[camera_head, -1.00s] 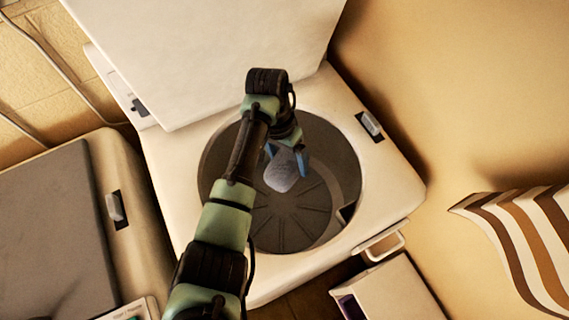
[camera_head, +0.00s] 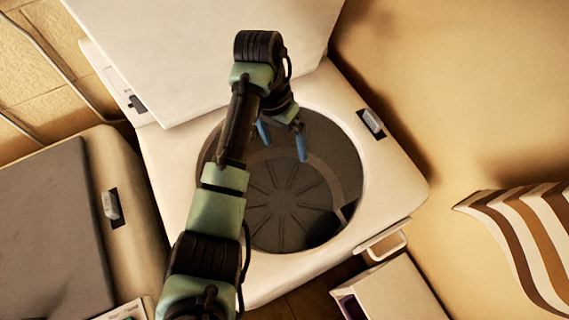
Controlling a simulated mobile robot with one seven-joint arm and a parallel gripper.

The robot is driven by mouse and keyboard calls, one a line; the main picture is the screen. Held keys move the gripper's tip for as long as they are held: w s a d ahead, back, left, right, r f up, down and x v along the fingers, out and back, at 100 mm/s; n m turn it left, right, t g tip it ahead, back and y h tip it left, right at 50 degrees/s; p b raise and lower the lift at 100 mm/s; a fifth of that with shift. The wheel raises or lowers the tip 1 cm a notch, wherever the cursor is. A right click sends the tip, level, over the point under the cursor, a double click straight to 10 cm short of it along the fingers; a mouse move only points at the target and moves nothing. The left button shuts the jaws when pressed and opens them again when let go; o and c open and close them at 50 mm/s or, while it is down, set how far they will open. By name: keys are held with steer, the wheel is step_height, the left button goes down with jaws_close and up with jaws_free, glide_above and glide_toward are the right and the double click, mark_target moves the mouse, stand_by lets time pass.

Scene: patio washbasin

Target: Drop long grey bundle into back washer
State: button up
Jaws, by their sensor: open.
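The back washer (camera_head: 400,190) is a cream top-loader with its lid (camera_head: 200,55) raised. Its round dark drum (camera_head: 285,205) is open, with a ribbed bottom. My gripper (camera_head: 283,148) hangs over the far part of the drum opening, its blue fingers apart and nothing between them. I cannot make out the long grey bundle for certain. A dark patch at the drum's lower right may be the bundle or shadow. My arm covers the drum's left edge.
Another machine with a grey lid (camera_head: 50,230) stands at the left. A white box (camera_head: 395,290) stands at the lower right. A brown-and-white striped thing (camera_head: 525,225) is at the right by the tan wall.

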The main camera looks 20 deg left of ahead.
step_height(320, 180, up, 7)
steer(key=a+p, duration=0.1)
steer(key=p, duration=0.2)
steer(key=shift+a, duration=0.15)
steer(key=shift+w, duration=0.1)
steer(key=w+d+r+m+t+b, duration=0.1)
steer(key=w+d+r+t+b, duration=0.1)
steer(key=w+d+r+t, duration=0.9)
steer(key=w+d+r+t+b, duration=0.1)
steer(key=w+d+r+t, duration=0.1)
steer(key=r, duration=0.5)
steer(key=w+d+r+t+b, duration=0.1)
steer(key=d+r+t, duration=0.1)
steer(key=r, duration=0.4)
steer(key=s+d+r+n+t+y+b, duration=0.1)
steer(key=s+r+t, duration=0.5)
steer(key=s+r, duration=0.4)
steer(key=s+r+n+t+y+b, duration=0.1)
steer(key=s+r+t, duration=0.5)
steer(key=s+r, duration=0.4)
step_height(320, 180, up, 4)
steer(key=shift+d+r+n+t, duration=0.25)
steer(key=shift+d+n+t, duration=0.05)
steer(key=shift+d+t, duration=0.1)
